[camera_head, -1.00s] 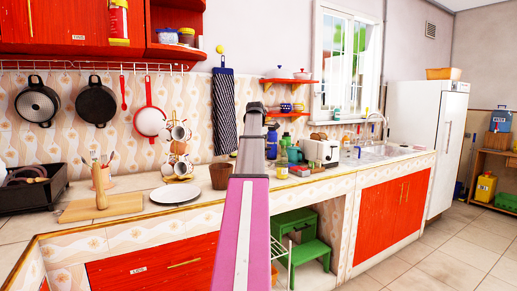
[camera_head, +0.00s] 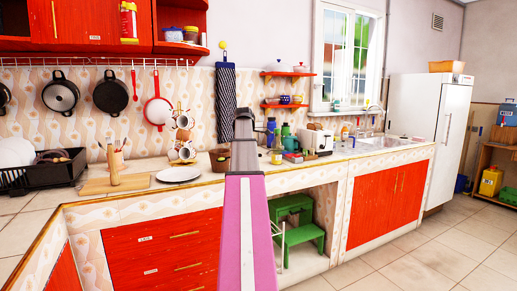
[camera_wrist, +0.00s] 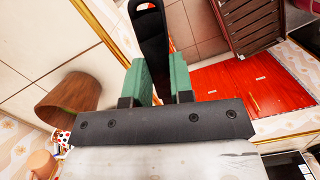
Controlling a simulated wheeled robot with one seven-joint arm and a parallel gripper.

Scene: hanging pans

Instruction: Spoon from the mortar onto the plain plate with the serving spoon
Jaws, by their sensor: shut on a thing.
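The serving spoon (camera_wrist: 152,35) shows in the wrist view as a black handle with a hole at its end. My gripper (camera_wrist: 158,86) is shut on it between two green finger pads. The spoon's bowl is not visible. The mortar (camera_wrist: 66,98), a brown wooden cup with some green inside, is left of my gripper in the wrist view. In the head view the mortar (camera_head: 220,164) stands on the counter, just left of my arm, which hides my gripper there. The plain white plate (camera_head: 180,174) lies on the counter left of the mortar.
A cup tree (camera_head: 183,138) stands behind the plate. A black dish rack (camera_head: 45,172) is at far left. A toaster (camera_head: 318,142) and bottles stand right of my arm.

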